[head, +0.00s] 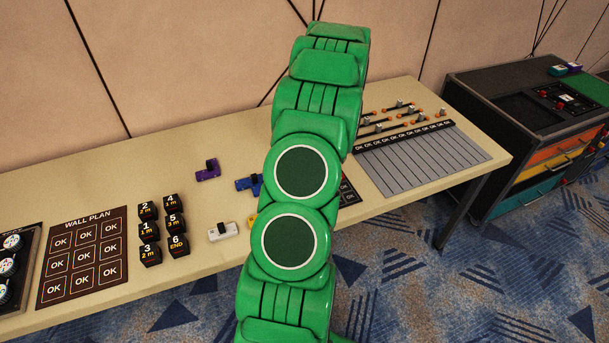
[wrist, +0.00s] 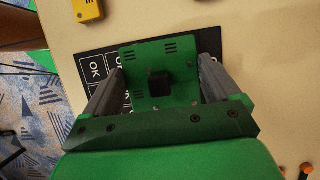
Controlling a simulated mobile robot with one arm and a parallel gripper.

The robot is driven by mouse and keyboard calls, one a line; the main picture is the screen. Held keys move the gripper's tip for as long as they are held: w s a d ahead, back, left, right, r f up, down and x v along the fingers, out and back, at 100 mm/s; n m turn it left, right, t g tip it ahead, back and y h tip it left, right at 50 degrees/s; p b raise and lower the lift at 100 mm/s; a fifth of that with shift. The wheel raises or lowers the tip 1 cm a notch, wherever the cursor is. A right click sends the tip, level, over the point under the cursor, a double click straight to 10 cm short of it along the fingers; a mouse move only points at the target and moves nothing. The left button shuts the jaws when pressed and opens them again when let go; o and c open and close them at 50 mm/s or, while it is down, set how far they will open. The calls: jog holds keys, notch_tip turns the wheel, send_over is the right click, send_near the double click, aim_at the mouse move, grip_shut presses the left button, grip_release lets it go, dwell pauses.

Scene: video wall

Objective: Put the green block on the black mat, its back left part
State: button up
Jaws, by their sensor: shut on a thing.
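The green block (wrist: 140,58), a flat plate with a black knob on top, is between the two grey fingers of my gripper (wrist: 162,72) in the wrist view. My gripper is shut on it. The black mat (wrist: 97,66), with white-outlined OK cells, lies beneath and around the block; the block and fingers cover much of it. I cannot tell whether the block touches the mat. In the head view only a right-hand strip of the mat (head: 347,192) shows beside my green arm, which hides the gripper and the green block.
Purple (head: 207,171), blue (head: 244,185) and white (head: 223,232) blocks lie on the table left of my arm. A yellow block (wrist: 88,10) lies near the mat. Black numbered cubes (head: 149,231) and a WALL PLAN board (head: 83,252) are farther left; a grey slotted panel (head: 425,160) is right.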

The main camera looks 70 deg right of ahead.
jog(key=shift+w+d+f, duration=0.1)
jog(key=shift+d+f, duration=0.15)
jog(key=shift+f, duration=1.5)
jog(key=shift+f, duration=0.2)
jog(key=o, duration=1)
jog(key=shift+r, duration=0.1)
jog(key=v, duration=1.2)
jog(key=shift+r, duration=0.1)
